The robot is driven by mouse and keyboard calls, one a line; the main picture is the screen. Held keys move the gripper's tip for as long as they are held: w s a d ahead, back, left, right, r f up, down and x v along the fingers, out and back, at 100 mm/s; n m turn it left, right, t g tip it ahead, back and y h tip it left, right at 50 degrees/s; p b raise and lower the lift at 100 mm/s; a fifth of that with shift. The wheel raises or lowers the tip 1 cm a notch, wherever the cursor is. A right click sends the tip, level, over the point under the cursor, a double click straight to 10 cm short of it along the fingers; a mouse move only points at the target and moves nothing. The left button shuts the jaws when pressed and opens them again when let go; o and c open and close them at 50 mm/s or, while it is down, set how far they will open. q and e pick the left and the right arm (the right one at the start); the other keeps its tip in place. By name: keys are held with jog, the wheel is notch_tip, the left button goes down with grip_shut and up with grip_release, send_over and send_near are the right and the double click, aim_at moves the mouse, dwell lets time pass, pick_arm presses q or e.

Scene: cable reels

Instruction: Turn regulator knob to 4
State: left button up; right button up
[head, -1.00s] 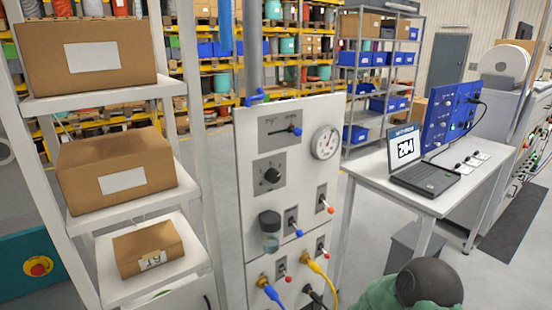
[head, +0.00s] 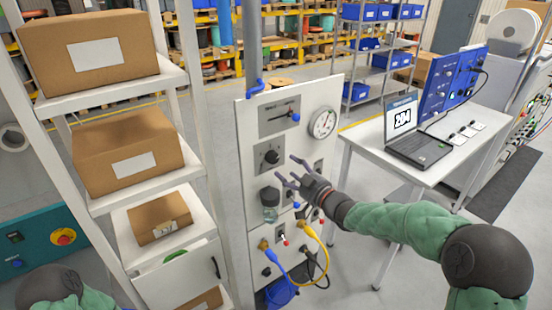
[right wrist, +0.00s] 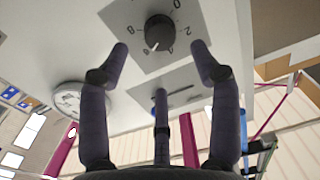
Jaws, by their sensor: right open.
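The black regulator knob (head: 271,156) sits on a grey plate in the upper part of the white panel (head: 257,100). In the right wrist view the knob (right wrist: 159,32) is close, with numerals around it. Its white mark points down and slightly left in that view; I cannot tell at which numeral. My right gripper (head: 287,171) is open and empty, just right of and below the knob in the head view. In the right wrist view the fingertips (right wrist: 160,48) are spread apart, with the knob beyond them and no visible contact. My left gripper is out of view.
A round gauge (head: 322,123) and a lever plate (head: 279,118) are above the knob. Yellow (head: 325,250) and blue cables hang lower. A shelf with cardboard boxes (head: 128,152) stands left, a laptop table (head: 440,157) right.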

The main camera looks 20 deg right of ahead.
aim_at(275, 159)
jog(key=x, duration=0.7)
jog(key=shift+w+p, duration=0.2)
jog(key=shift+p, duration=0.2)
jog(key=c, duration=1.1)
